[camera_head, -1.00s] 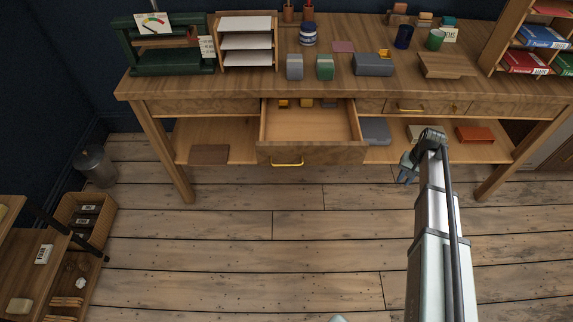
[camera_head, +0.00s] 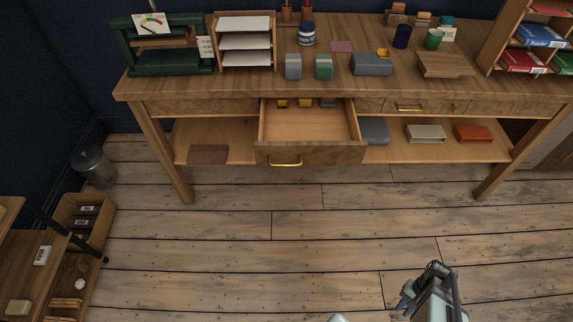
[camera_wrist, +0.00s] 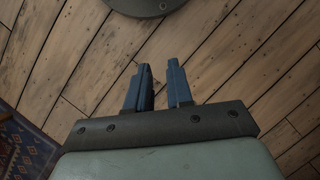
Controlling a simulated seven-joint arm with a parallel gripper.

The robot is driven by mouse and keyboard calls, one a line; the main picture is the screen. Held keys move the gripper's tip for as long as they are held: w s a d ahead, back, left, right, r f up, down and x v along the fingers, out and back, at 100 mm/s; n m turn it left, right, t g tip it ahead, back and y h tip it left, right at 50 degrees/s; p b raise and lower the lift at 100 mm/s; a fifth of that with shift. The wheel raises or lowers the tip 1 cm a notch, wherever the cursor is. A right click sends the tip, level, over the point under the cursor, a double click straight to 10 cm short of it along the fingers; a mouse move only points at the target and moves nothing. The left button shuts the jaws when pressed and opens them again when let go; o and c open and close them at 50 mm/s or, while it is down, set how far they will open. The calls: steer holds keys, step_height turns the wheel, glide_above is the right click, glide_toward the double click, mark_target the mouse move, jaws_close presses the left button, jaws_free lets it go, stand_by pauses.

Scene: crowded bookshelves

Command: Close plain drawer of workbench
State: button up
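The workbench (camera_head: 205,92) is a long wooden table across the back in the head view. Its middle drawer (camera_head: 311,154) is pulled well out, with a brass handle (camera_head: 286,162) on its front. Several small yellow and grey items lie at the back inside it. Another drawer with a brass handle (camera_head: 410,109), to the right, is shut. My gripper (camera_wrist: 160,72) shows in the wrist view with its two blue fingers a little apart and nothing between them, above bare floor. In the head view my arm is at the bottom right, well away from the open drawer.
The plank floor (camera_head: 240,240) before the bench is clear. A low shelf (camera_head: 30,260) with a wicker basket (camera_head: 73,215) and a metal bin (camera_head: 95,168) stand at left. A patterned rug (camera_wrist: 22,150) shows in the wrist view.

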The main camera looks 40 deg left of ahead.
steer(key=s+d+m+g, duration=0.1)
steer(key=s+d, duration=0.2)
steer(key=s, duration=0.5)
steer(key=s+d+g, duration=0.1)
steer(key=s+d, duration=0.1)
steer(key=s, duration=0.6)
steer(key=w+a+r+n+t, duration=0.3)
steer(key=w+a+r, duration=0.1)
steer(key=w+a, duration=0.8)
steer(key=m+g+y, duration=0.3)
steer(key=m+y, duration=0.1)
steer(key=y, duration=1)
glide_toward(285, 165)
steer(key=x, duration=1)
steer(key=shift+w+f, duration=0.15)
steer(key=shift+f, duration=0.05)
